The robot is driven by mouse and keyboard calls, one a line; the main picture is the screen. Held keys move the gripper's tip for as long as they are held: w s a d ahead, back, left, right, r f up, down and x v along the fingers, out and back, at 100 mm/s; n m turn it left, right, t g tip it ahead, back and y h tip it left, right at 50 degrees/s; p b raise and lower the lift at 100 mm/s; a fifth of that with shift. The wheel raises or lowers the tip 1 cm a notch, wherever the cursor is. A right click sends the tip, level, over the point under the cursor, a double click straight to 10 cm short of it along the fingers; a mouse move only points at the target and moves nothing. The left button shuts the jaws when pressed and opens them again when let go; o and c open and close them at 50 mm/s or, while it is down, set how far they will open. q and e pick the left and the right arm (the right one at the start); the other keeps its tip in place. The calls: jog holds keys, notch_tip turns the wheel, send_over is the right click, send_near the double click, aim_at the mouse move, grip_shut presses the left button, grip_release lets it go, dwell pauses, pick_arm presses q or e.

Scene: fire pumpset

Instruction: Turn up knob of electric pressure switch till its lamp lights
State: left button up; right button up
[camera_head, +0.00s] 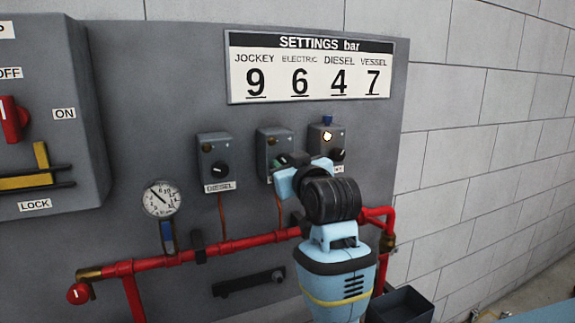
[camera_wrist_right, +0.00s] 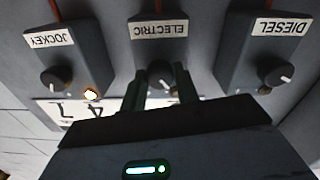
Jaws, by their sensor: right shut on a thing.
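The electric pressure switch (camera_head: 270,138) is the middle of three grey boxes on the panel. It also shows upside down in the wrist view, with its ELECTRIC label (camera_wrist_right: 158,30). Its dark round knob (camera_wrist_right: 160,72) sits between the fingers of my right gripper (camera_wrist_right: 160,84), which is shut on it. In the head view my right gripper (camera_head: 285,163) covers most of this knob and the box's label. The electric lamp (camera_head: 272,141) looks dull and unlit in the head view. My left gripper is not in view.
The diesel switch (camera_head: 213,150) stands left and the jockey switch (camera_head: 345,134) right, its lamp (camera_head: 327,136) lit. A settings board (camera_head: 310,68) reads jockey 9, electric 6, diesel 4, vessel 7. A gauge (camera_head: 161,199) and red pipe (camera_head: 235,246) lie below.

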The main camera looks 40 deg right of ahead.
jog(key=o, duration=1)
jog(key=shift+c, duration=0.2)
jog(key=shift+s, duration=0.15)
jog(key=v, duration=0.7)
jog(key=shift+s, duration=0.25)
jog(key=shift+a, duration=0.1)
